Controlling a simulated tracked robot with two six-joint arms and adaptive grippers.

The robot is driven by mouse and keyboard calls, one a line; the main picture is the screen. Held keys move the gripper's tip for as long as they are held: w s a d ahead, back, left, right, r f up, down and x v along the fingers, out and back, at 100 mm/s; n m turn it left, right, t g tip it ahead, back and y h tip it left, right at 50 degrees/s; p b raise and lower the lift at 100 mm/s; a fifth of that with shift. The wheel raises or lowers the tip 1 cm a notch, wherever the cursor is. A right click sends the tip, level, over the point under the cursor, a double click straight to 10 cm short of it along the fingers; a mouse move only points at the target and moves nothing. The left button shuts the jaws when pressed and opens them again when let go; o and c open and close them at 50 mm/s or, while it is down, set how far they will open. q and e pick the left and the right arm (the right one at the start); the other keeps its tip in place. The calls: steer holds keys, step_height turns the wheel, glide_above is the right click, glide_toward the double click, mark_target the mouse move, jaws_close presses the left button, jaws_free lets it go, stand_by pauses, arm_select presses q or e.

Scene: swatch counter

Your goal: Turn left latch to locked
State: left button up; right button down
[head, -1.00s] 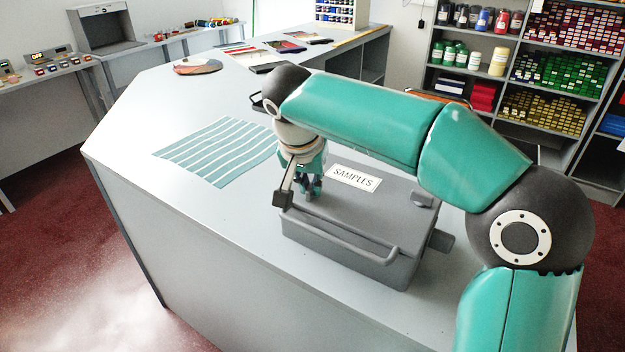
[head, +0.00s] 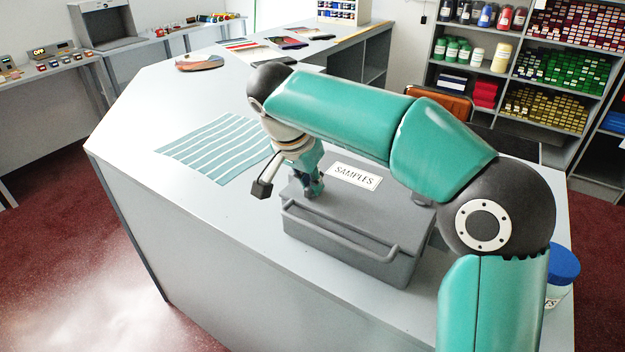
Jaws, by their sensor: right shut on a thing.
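A grey case (head: 350,238) with a white SAMPLES label (head: 355,176) and a front handle (head: 340,240) lies closed on the counter. My right gripper (head: 314,191) points down at the left end of the case lid. It is shut on the left latch, which its fingers hide almost fully, so I cannot read the latch's angle. A right latch (head: 422,199) on the lid is partly covered by my right arm. My left gripper is not in view.
The grey counter (head: 200,215) is mostly clear to the left, with a striped teal cloth (head: 218,148) beside the case. A blue-lidded jar (head: 563,264) stands at the right, partly behind my arm. A round swatch piece (head: 200,62) lies farther back.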

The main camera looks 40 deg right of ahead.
steer(key=c, duration=1.2)
jaws_free()
steer(key=v, duration=1.2)
steer(key=shift+a, duration=0.15)
steer(key=shift+f, duration=0.15)
